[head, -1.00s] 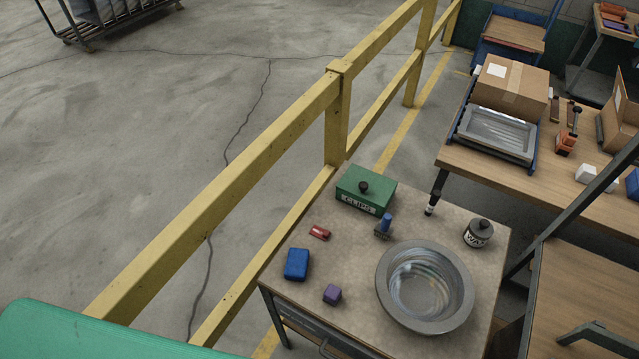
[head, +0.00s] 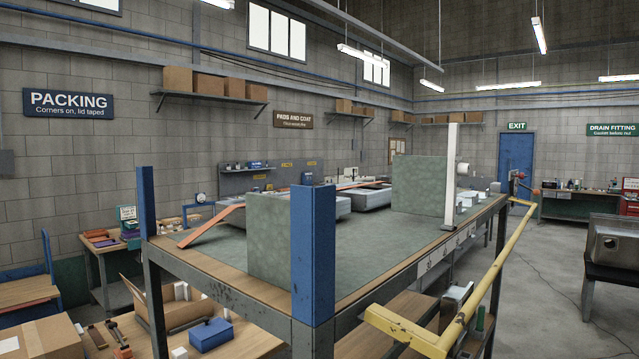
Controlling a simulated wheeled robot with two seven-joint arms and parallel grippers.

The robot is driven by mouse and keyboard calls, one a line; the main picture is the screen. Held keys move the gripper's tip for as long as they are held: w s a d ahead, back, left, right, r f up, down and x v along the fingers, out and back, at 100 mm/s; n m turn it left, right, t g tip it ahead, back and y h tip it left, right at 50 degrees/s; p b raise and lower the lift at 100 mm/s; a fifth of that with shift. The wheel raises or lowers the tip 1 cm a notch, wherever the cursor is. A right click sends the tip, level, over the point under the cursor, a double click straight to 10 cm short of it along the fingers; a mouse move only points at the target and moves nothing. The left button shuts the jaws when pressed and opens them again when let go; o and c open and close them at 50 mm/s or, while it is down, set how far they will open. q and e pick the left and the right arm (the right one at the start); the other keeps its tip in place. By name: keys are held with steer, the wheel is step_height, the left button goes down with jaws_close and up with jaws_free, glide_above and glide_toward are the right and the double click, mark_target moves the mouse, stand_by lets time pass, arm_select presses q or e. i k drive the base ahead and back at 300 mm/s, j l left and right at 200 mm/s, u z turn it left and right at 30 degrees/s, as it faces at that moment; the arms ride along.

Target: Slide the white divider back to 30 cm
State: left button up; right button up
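A tall, narrow white upright (head: 450,178), which looks like the white divider seen nearly edge-on, stands at the right edge of a long rack table. A round white knob (head: 462,169) sits on its right side. A row of white labels (head: 446,253) runs along the table's right edge below it; their figures are too small to read. A grey-green panel (head: 420,185) stands just left of the upright, and another grey-green panel (head: 278,240) stands at the near end. Neither of my grippers is in view.
Blue corner posts (head: 313,255) (head: 147,202) rise at the table's near end. A yellow rail (head: 483,290) runs along its right side. Grey metal basins (head: 365,198) and an orange strip (head: 210,226) lie farther back. The tabletop (head: 350,250) between the panels is clear. Open floor lies right.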

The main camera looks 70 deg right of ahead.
mark_target(421, 186)
steer(key=k+j+z, duration=0.15)
steer(key=k+z, duration=0.35)
steer(key=z, duration=2.15)
